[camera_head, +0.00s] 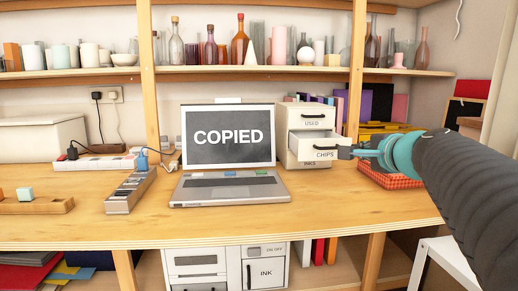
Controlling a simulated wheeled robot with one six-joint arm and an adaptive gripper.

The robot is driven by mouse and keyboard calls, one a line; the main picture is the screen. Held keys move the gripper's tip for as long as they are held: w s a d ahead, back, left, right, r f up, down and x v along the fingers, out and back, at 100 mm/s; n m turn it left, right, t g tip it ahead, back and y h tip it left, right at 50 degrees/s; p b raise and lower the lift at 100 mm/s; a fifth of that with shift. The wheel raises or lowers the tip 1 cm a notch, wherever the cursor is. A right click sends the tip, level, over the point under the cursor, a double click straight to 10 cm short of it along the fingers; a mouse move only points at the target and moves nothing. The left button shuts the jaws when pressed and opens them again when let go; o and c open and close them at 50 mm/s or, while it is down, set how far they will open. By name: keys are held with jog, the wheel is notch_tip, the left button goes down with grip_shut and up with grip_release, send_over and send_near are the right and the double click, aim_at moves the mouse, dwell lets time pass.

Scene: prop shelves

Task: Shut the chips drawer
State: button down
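A small pale drawer cabinet (292,158) stands on the desk to the right of the laptop. Its labels read USED, CHIPS and INKS from top to bottom. The CHIPS drawer (306,153) is pulled out toward the camera, and its open top shows under the USED drawer (312,117). The INKS drawer is mostly hidden beneath it. My gripper (344,152) comes in from the right, with its tip at the right end of the CHIPS drawer front. I cannot tell whether it touches the front, and its fingers are too small to read.
An open laptop (230,188) showing COPIED sits left of the cabinet. A red patterned tray (388,176) lies behind my arm at the right. A grey power strip (131,190) and a wooden block tray (38,205) are at the left. The desk front is clear.

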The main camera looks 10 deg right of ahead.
aim_at(330, 148)
jog(key=x, duration=1.3)
jog(key=shift+w+a+f+p, duration=0.1)
jog(key=shift+w+f+p, duration=0.1)
jog(key=shift+p, duration=0.15)
